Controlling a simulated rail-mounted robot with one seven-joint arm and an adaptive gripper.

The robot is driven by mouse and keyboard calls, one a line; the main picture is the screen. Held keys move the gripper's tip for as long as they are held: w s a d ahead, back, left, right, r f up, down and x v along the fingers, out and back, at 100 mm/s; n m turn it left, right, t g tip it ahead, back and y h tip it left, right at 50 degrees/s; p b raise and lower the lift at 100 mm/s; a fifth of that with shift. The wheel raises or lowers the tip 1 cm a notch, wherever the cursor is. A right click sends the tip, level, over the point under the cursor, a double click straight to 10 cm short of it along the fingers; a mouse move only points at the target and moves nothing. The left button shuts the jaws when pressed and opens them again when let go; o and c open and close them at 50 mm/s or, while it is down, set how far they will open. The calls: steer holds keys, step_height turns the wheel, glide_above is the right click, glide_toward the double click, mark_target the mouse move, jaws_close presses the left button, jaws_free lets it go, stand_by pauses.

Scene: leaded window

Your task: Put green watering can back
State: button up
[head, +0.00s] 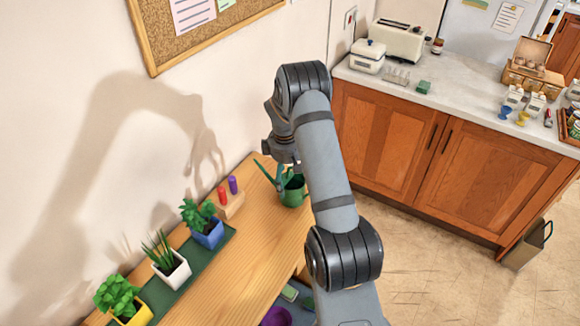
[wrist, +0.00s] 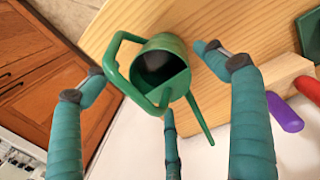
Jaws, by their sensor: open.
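The green watering can (head: 293,192) stands on the wooden bench (head: 262,225) near its far end, partly hidden by my arm in the head view. In the wrist view the can (wrist: 160,62) shows its open top, a looped handle on the left and a thin spout pointing down right. My gripper (wrist: 150,65) is open, with teal fingers on the left and right of the can and a third finger below it. I cannot tell whether any finger touches the can. In the head view my gripper (head: 275,170) is just left of the can.
A wooden block (head: 231,206) with a red and a purple peg stands close to the can. Several potted plants, such as the blue pot (head: 208,235), stand on a green mat (head: 190,284). The wall is close behind; a counter (head: 460,102) with wooden cabinets is at right.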

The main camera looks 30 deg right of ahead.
step_height(320, 180, up, 11)
steer(key=a+b, duration=0.1)
steer(key=b, duration=0.1)
steer(key=shift+s+a+f, duration=0.15)
steer(key=shift+s, duration=0.05)
steer(key=shift+o, duration=1.3)
